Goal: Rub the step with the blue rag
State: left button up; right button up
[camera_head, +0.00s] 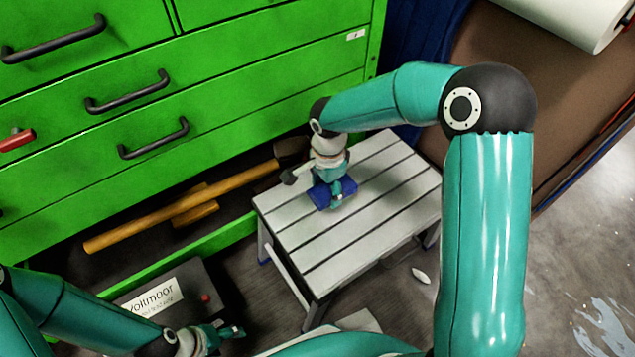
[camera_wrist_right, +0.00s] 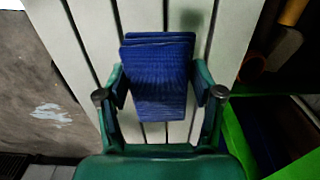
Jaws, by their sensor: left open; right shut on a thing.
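The step (camera_head: 385,215) is a low stool with pale grey slats, standing beside the green cabinet. The blue rag (camera_head: 322,194) is a folded pad at the step's left part. My right gripper (camera_head: 334,190) is shut on the rag from above; the rag appears to be on or just over the slats, and I cannot tell if it touches. In the right wrist view the rag (camera_wrist_right: 160,80) sits between the two fingers (camera_wrist_right: 160,95) with the slats (camera_wrist_right: 235,40) behind it. My left gripper (camera_head: 232,330) is open and empty at the bottom left, low and away from the step.
The green cabinet (camera_head: 230,60) with black handles stands at the back left, its bottom drawer open with a wooden-handled hammer (camera_head: 180,207) inside. A dark labelled case (camera_head: 155,295) is near my left arm. A white roll (camera_head: 575,20) is at top right. Floor right of the step is open.

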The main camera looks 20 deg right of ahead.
jog(key=shift+r+p, duration=0.55)
jog(key=shift+r, duration=0.6)
